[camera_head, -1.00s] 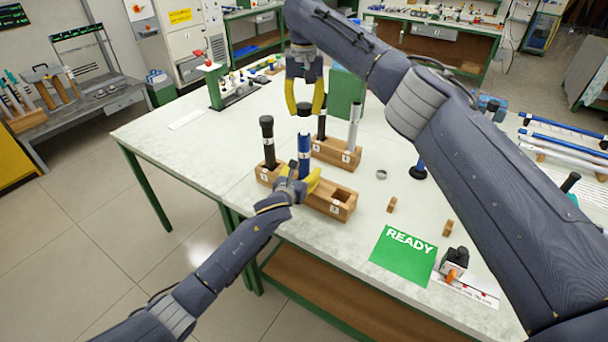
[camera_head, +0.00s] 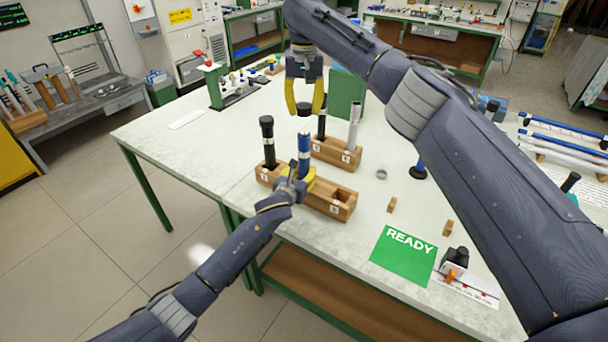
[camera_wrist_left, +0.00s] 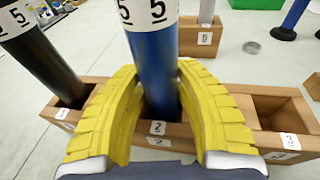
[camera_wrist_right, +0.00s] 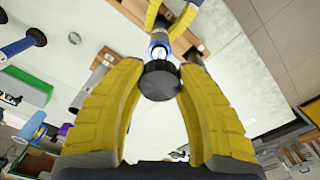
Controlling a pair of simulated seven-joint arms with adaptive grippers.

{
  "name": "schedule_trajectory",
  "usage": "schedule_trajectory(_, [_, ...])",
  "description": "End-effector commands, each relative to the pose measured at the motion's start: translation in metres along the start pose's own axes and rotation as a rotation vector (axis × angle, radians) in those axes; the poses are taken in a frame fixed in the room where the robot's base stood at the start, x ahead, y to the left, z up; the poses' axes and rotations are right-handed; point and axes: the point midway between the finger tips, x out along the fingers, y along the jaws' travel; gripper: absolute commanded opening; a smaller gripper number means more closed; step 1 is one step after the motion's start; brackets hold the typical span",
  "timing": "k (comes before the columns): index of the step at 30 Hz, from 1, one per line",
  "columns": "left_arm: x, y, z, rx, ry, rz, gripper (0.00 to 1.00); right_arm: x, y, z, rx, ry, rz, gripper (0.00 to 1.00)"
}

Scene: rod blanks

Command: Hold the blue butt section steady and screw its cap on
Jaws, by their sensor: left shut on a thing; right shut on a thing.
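The blue butt section (camera_head: 304,146) stands upright in the middle slot of the front wooden rack (camera_head: 338,211). In the left wrist view the blue butt section (camera_wrist_left: 152,55) bears a white band marked 5. My left gripper (camera_head: 300,177) is shut on it just above the rack, with a yellow finger on each side in the left wrist view (camera_wrist_left: 154,75). My right gripper (camera_head: 304,107) is shut on the black cap (camera_wrist_right: 159,80) and holds it above the section's top, with a gap between them in the head view. The cap hides part of the section in the right wrist view.
A black section (camera_head: 267,140) stands in the front rack's left slot; the right slot looks empty. Behind is a second rack (camera_head: 335,153) with a dark and a grey section. A small ring (camera_head: 381,174) and green READY mat (camera_head: 403,256) lie to the right.

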Motion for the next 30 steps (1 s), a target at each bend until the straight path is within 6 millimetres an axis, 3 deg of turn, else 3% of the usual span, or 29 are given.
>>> schedule_trajectory(8, [0.000, 0.000, 0.000, 0.000, 0.001, 0.000, 0.00, 0.004, 0.000, 0.000, 0.000, -0.002, -0.001, 0.21])
schedule_trajectory(21, [0.000, 0.000, -0.001, 0.000, 0.001, 0.000, 0.00, 0.050, 0.000, 0.000, 0.000, -0.006, -0.002, 0.21])
schedule_trajectory(30, [0.000, 0.000, -0.001, 0.000, 0.001, 0.001, 0.00, 0.051, 0.001, 0.000, 0.000, -0.005, -0.002, 0.21])
